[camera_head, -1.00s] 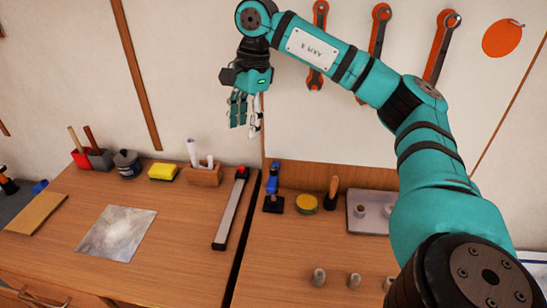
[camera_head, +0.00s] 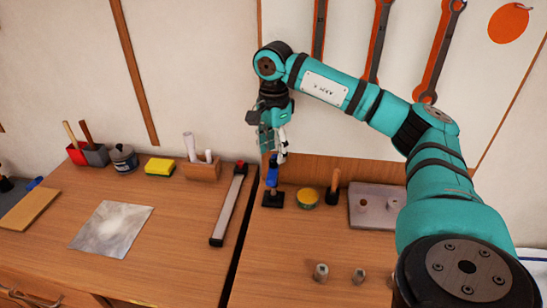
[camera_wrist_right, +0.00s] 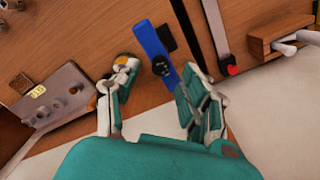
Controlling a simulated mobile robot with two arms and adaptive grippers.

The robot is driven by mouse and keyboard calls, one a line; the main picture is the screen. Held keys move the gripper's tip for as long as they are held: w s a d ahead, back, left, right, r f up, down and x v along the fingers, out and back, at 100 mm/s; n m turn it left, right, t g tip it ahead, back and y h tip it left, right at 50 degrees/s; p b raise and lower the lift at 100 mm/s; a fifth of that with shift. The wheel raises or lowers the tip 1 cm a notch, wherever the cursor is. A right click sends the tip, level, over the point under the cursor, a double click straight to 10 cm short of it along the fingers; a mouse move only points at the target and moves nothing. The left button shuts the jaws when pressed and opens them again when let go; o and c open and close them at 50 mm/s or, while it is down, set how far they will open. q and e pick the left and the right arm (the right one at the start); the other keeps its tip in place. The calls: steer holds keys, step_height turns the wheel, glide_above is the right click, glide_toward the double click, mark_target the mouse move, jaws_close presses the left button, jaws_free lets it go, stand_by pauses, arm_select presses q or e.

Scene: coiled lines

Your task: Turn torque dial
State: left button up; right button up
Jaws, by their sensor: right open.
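A blue upright tool (camera_head: 272,177) stands on a black base at the back of the right bench section. In the right wrist view it is a blue bar (camera_wrist_right: 150,40) with a small black round dial (camera_wrist_right: 161,66) on it. My right gripper (camera_head: 273,141) is open just above the tool in the head view, fingers pointing down. My left gripper is out of view.
A yellow-lidded tin (camera_head: 307,198), a brush-like handle (camera_head: 334,190) and a grey tray (camera_head: 377,208) stand right of the tool. A long grey bar (camera_head: 229,205) lies to its left. Small cylinders (camera_head: 321,271) stand in front. Wrenches (camera_head: 379,40) hang on the wall.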

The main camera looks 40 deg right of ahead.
mark_target(273, 163)
steer(key=shift+f, duration=1.45)
steer(key=shift+c, duration=0.4)
jaws_close()
